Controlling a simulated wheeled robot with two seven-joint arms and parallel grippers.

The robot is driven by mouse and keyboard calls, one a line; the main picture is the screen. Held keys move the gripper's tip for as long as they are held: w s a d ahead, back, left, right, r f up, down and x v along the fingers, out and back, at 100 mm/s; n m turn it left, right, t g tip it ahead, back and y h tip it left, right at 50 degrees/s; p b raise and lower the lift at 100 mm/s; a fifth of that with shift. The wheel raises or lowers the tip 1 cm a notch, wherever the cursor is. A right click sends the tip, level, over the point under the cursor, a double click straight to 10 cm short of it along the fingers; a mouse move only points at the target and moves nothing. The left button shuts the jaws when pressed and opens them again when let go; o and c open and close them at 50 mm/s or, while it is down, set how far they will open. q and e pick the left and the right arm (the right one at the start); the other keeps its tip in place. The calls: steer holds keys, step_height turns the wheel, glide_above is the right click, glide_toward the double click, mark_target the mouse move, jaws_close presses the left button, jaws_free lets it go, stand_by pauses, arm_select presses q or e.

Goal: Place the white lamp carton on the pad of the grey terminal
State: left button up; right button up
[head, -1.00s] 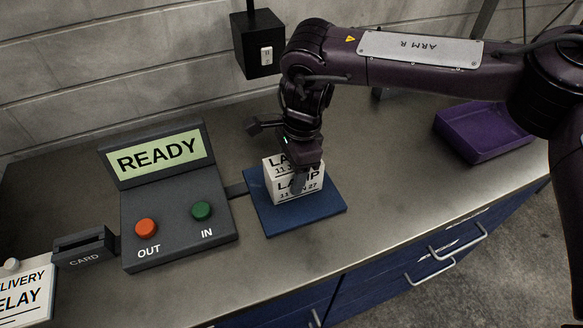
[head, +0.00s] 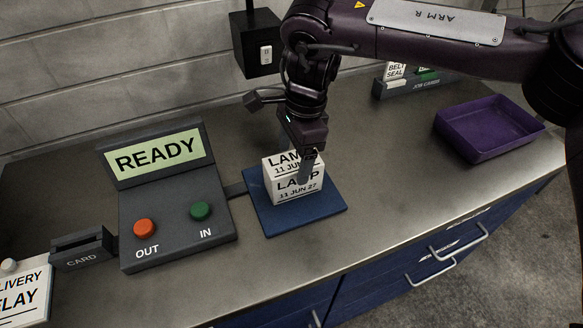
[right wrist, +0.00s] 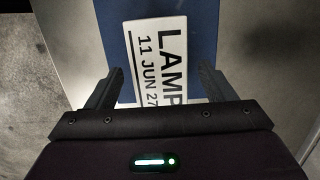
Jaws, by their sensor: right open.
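The white lamp carton (head: 299,186), printed "LAMP 11 JUN 27", sits on the blue pad (head: 270,214) joined to the grey terminal (head: 172,228). My right gripper (head: 303,168) is open just above the carton, its fingers reaching to the carton's top. In the right wrist view the carton (right wrist: 158,48) lies ahead between the open fingers (right wrist: 158,90), with a gap on each side. The terminal screen reads READY and has an orange OUT button (head: 145,228) and a green IN button (head: 200,210). My left gripper is not in view.
A purple tray (head: 488,150) stands at the right. A small rack (head: 392,90) with a BELT SEAL label is at the back. A card slot (head: 82,250) and a white delivery sign (head: 22,292) are at the left. The counter between pad and tray is clear.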

steer(key=r, duration=0.5)
steer(key=d+r, duration=0.1)
steer(key=r, duration=0.1)
steer(key=shift+w+r, duration=0.2)
steer(key=shift+r, duration=0.15)
